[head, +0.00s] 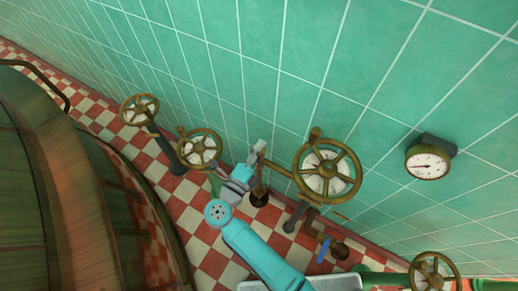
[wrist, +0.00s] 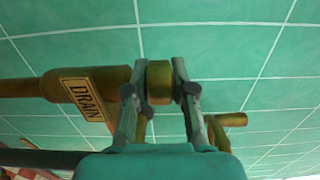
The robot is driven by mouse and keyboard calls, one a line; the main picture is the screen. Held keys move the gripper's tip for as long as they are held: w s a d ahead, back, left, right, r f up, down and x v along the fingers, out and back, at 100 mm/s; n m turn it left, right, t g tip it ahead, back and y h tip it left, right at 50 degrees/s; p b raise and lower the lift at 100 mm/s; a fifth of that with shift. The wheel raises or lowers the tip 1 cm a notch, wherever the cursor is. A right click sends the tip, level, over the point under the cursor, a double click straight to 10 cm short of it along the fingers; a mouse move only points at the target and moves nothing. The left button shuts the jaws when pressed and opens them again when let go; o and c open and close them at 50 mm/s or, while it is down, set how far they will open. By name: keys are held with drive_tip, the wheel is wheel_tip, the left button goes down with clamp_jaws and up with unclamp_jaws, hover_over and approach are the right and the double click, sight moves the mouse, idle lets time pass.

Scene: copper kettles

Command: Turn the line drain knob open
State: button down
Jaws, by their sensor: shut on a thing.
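In the wrist view a brass pipe (wrist: 22,88) comes in from the left and carries a yellow plate reading DRAIN (wrist: 84,99). At its right is a short round brass drain knob (wrist: 159,80). My gripper (wrist: 159,92) has a grey finger on each side of this knob and is shut on it. In the head view my gripper (head: 258,149) is up by the tiled wall, between two brass handwheels. There the knob is largely hidden by the fingers, and its turn angle cannot be told.
A large brass handwheel (head: 328,172) is just right of my gripper; a smaller one (head: 200,148) is to the left. A gauge (head: 428,163) is on the green wall. A big copper kettle (head: 50,190) fills the left. Checkered floor (head: 213,262) lies between.

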drive_tip(key=shift+n+t+y, duration=0.3)
drive_tip(key=shift+y, duration=0.1)
drive_tip(key=n+t+y, duration=0.1)
drive_tip(key=n+y, duration=0.1)
drive_tip(key=y, duration=0.1)
drive_tip(key=n+t+y, duration=0.1)
drive_tip(key=n+y, duration=0.1)
drive_tip(key=y, duration=0.1)
drive_tip(key=shift+d, duration=0.15)
drive_tip(key=shift+n+y, duration=2)
drive_tip(key=shift+y, duration=1.1)
drive_tip(key=shift+n+y, duration=0.3)
drive_tip(key=shift+y, duration=0.1)
drive_tip(key=c, duration=1)
unclamp_jaws()
drive_tip(key=shift+o, duration=0.2)
drive_tip(key=v, duration=1.2)
